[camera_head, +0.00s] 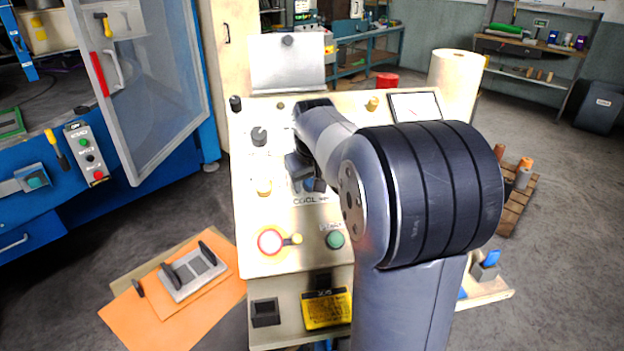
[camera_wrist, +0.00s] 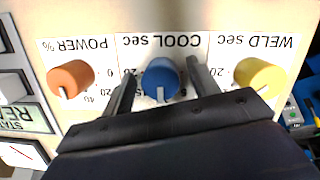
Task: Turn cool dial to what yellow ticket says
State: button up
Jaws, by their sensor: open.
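The cool dial (camera_wrist: 161,78) is a blue knob under the COOL sec label, which reads upside down in the wrist view. Its white mark points toward the bottom of that view. My gripper (camera_wrist: 160,70) is open, with one finger on each side of the blue knob; I cannot tell whether they touch it. The fingers hide part of the scale. In the head view my gripper (camera_head: 302,172) is over the console, above the COOL label. The yellow ticket (camera_head: 327,309) is on the console's front, below the panel; its writing is too small to read.
An orange power knob (camera_wrist: 71,78) and a yellow weld knob (camera_wrist: 260,76) flank the cool dial. A red-ringed button (camera_head: 270,241) and a green button (camera_head: 335,240) are lower on the console panel (camera_head: 252,215). A blue machine's open door (camera_head: 145,85) stands at left.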

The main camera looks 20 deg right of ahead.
jog(key=c, duration=1)
jog(key=m, duration=0.4)
jog(key=shift+r+y+p, duration=0.1)
jog(key=shift+y+p, duration=0.25)
jog(key=shift+y, duration=0.05)
jog(key=m, duration=0.4)
jog(key=shift+m+t+y, duration=0.3)
jog(key=shift+y, duration=0.1)
jog(key=m, duration=0.4)
jog(key=shift+t+y, duration=0.3)
jog(key=shift+t, duration=0.1)
jog(key=shift+m+t+p, duration=0.4)
jog(key=shift+m+p, duration=0.05)
jog(key=shift+m, duration=1.75)
